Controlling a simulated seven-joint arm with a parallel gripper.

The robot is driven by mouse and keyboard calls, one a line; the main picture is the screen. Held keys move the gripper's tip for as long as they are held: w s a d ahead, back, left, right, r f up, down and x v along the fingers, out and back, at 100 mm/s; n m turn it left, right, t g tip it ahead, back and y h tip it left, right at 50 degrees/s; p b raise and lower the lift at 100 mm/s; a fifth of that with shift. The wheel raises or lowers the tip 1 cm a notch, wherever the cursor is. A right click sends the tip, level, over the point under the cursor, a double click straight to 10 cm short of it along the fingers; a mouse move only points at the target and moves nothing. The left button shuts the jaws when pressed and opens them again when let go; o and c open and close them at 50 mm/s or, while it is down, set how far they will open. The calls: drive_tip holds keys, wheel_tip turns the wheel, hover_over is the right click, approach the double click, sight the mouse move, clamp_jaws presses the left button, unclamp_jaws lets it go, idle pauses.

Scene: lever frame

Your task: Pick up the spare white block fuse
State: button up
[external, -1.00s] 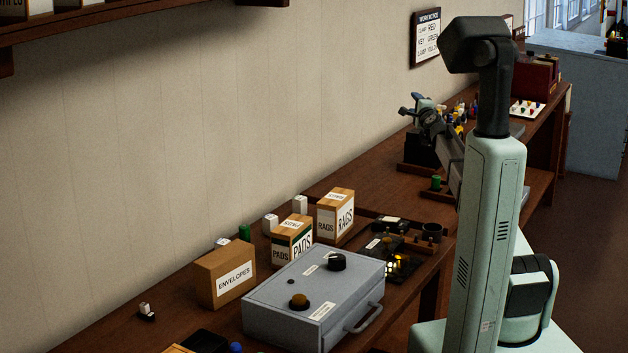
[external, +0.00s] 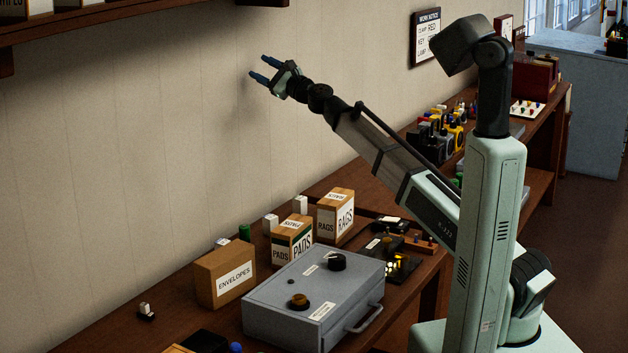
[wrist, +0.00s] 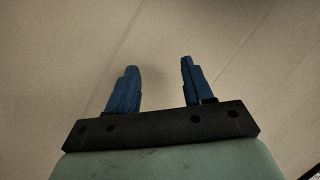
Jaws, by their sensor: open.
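Several white blocks show in the external view: one behind the rags box (external: 300,204), one behind the pads box (external: 270,223), one partly hidden behind the envelopes box (external: 222,242), and a small white piece on a black base (external: 146,309) at the bench's left. I cannot tell which is the spare fuse. My gripper (external: 261,69) is raised high above the bench near the wall, pointing up and left. It is open and empty. In the wrist view, its two blue fingers (wrist: 160,68) stand apart with only wall between them.
Boxes marked envelopes (external: 225,275), pads (external: 291,243) and rags (external: 335,216) stand along the bench. A grey metal box (external: 315,295) with knobs and a handle sits in front. A green cylinder (external: 244,232) stands behind the envelopes box. The air around the gripper is clear.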

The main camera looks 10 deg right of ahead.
drive_tip(key=s+a+r+n+g+y, duration=0.1)
drive_tip(key=s+a+r+g+y, duration=0.25)
drive_tip(key=s+a, duration=0.65)
drive_tip(key=s+a+r+n+g+y, duration=0.2)
drive_tip(key=s+a+r+g+y, duration=0.15)
drive_tip(key=s+a, duration=0.6)
drive_tip(key=n+g+h, duration=0.9)
drive_tip(key=n+h, duration=1.2)
drive_tip(key=n, duration=0.5)
hover_over(141, 304)
wheel_tip(141, 304, down, 38)
drive_tip(key=f, duration=0.7)
drive_tip(key=shift+w+a+f, duration=0.15)
drive_tip(key=shift+w+f, duration=0.1)
drive_tip(key=shift+f, duration=0.05)
drive_tip(key=shift+s+d+f, duration=0.1)
drive_tip(key=shift+f, duration=1.25)
drive_tip(key=shift+d+f, duration=0.1)
drive_tip(key=shift+f, duration=1.2)
